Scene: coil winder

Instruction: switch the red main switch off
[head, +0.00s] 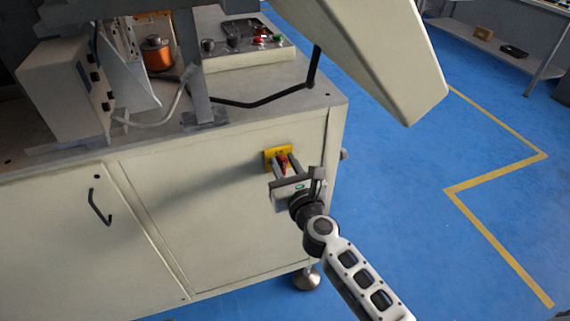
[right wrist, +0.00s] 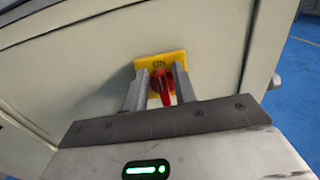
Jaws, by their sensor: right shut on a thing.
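The red main switch (head: 283,161) sits on a yellow plate on the front of the machine cabinet, near its right corner. In the right wrist view the red handle (right wrist: 162,86) stands between my fingers, and "ON" shows on the yellow plate (right wrist: 172,60) above it. The handle's lower end leans slightly to the right. My right gripper (head: 282,166) is shut on the red handle, one finger at each side; it also shows in the right wrist view (right wrist: 161,80). The fingertips partly cover the plate. My left gripper is not in view.
The beige cabinet (head: 225,215) has a black door handle (head: 99,206) at the left. A control panel (head: 242,45) with buttons and an orange coil (head: 156,54) stand on top. A black bent bar (head: 262,102) lies along the top. Blue floor (head: 420,230) to the right is clear.

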